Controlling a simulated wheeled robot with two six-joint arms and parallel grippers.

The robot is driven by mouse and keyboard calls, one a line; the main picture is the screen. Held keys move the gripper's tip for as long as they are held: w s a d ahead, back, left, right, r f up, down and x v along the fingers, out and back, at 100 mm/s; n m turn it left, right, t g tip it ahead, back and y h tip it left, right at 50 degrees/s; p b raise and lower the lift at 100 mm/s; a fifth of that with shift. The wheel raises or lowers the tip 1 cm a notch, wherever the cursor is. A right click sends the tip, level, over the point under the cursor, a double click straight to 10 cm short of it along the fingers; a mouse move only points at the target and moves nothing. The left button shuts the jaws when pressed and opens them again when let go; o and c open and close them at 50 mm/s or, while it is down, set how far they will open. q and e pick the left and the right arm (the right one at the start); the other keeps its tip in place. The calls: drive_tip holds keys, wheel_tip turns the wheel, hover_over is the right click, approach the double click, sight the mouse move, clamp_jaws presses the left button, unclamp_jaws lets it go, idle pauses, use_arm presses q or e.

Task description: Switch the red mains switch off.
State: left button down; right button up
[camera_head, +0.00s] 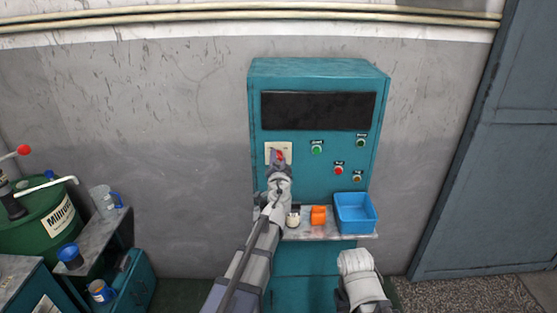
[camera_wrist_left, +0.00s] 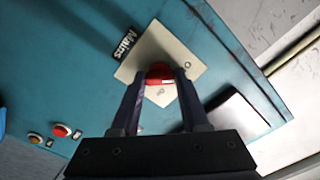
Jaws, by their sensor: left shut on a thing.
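The red mains switch (camera_wrist_left: 160,74) sits on a pale square plate (camera_wrist_left: 178,50) beside a black "Mains" label (camera_wrist_left: 125,43) on the teal cabinet. In the head view the switch (camera_head: 279,156) is partly hidden by my left gripper (camera_head: 278,161). In the left wrist view my left gripper (camera_wrist_left: 160,78) has its two fingers on either side of the red knob, shut on it. My right arm shows at the lower right of the head view, below the shelf; its fingers cannot be made out.
The teal cabinet (camera_head: 258,80) has a dark screen (camera_head: 318,111), green and red buttons and a shelf with a blue bin (camera_head: 355,213), an orange part (camera_head: 318,215) and a small pale part. A green drum (camera_head: 45,225) and cups stand at left.

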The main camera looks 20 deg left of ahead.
use_arm(q)
drive_tip(key=shift+s, duration=0.1)
idle(0.3)
drive_tip(key=shift+c, duration=2)
unclamp_jaws()
drive_tip(key=v, duration=0.7)
drive_tip(key=shift+s, duration=0.4)
drive_tip(key=shift+d, duration=0.15)
